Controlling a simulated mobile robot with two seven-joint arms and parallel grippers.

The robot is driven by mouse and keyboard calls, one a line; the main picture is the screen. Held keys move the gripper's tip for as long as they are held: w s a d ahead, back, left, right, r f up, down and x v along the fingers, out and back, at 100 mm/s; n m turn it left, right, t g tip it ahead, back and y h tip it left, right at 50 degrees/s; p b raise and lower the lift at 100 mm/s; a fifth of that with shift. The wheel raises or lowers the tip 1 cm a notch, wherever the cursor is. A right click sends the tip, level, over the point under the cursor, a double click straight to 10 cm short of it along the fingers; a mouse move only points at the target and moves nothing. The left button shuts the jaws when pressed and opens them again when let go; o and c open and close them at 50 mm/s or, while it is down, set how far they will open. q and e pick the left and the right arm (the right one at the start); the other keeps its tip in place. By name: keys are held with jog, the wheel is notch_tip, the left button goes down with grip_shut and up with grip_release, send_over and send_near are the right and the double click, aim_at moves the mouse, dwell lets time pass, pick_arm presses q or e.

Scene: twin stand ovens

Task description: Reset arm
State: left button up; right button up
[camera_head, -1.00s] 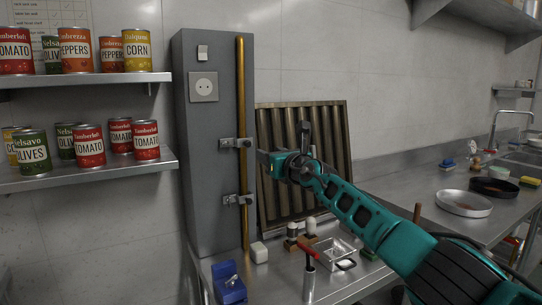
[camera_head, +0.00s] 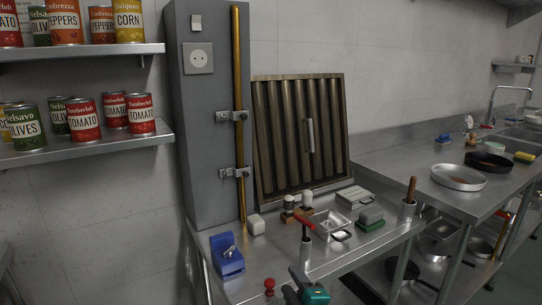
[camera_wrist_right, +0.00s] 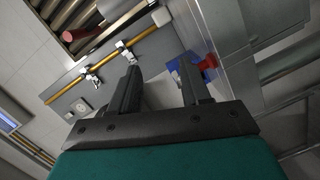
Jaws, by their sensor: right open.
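My right gripper (camera_head: 298,284) shows at the bottom edge of the head view, low in front of the steel counter. In the right wrist view its two dark fingers (camera_wrist_right: 160,92) stand apart with nothing between them. The teal arm behind it is mostly out of the head view. My left gripper is in neither view.
A grey column with a brass pipe (camera_head: 239,130) stands left. Pans (camera_head: 458,177) lie on the right counter.

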jog(key=s+d+f+m+g+h, duration=0.1)
jog(key=s+d+f+m, duration=0.2)
jog(key=s, duration=0.6)
jog(key=s+d+f+m+g+h, duration=0.1)
jog(key=s+d+f+m+g, duration=0.1)
jog(key=s+d+f+m, duration=0.2)
jog(key=s+d+f+m+g+h, duration=0.1)
jog(key=s+d+f+m, duration=0.3)
jog(key=s+m, duration=0.4)
jog(key=s+d, duration=0.1)
jog(key=s, duration=0.6)
jog(key=shift+d+f+g, duration=0.2)
jog(key=shift+d+g, duration=0.05)
jog(key=shift+g, duration=0.15)
